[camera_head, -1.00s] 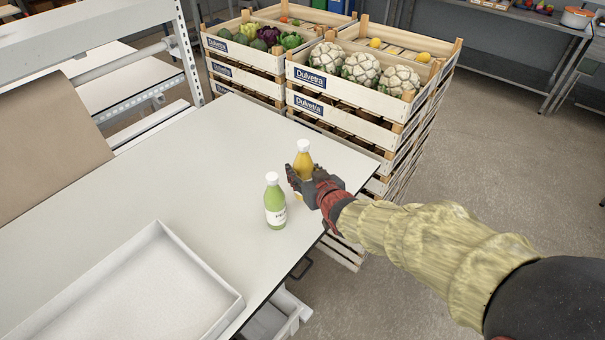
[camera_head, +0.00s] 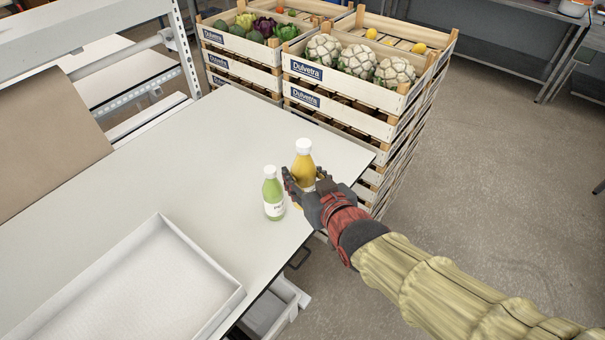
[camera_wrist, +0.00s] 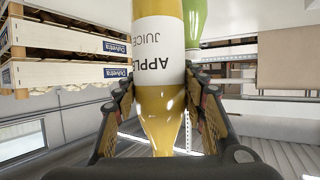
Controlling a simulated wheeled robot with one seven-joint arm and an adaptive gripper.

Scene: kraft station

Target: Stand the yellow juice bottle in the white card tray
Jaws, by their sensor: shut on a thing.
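The yellow juice bottle (camera_head: 303,172) is upright with a white cap, near the table's right edge in the head view. My gripper (camera_head: 303,190) is shut on its body from the right. In the wrist view the bottle (camera_wrist: 160,60) sits between the two fingers, neck toward the camera's lower edge, its label reading apple juice. Its base is hidden in the head view, so I cannot tell whether it touches the table. The white card tray (camera_head: 205,252) lies on the table at the lower left and looks empty.
A green bottle (camera_head: 272,190) stands close to the left of the yellow one; it shows in the wrist view (camera_wrist: 195,22). Stacked wooden crates (camera_head: 345,90) of vegetables stand behind the table (camera_head: 170,165). Bare tabletop lies between the green bottle and the tray.

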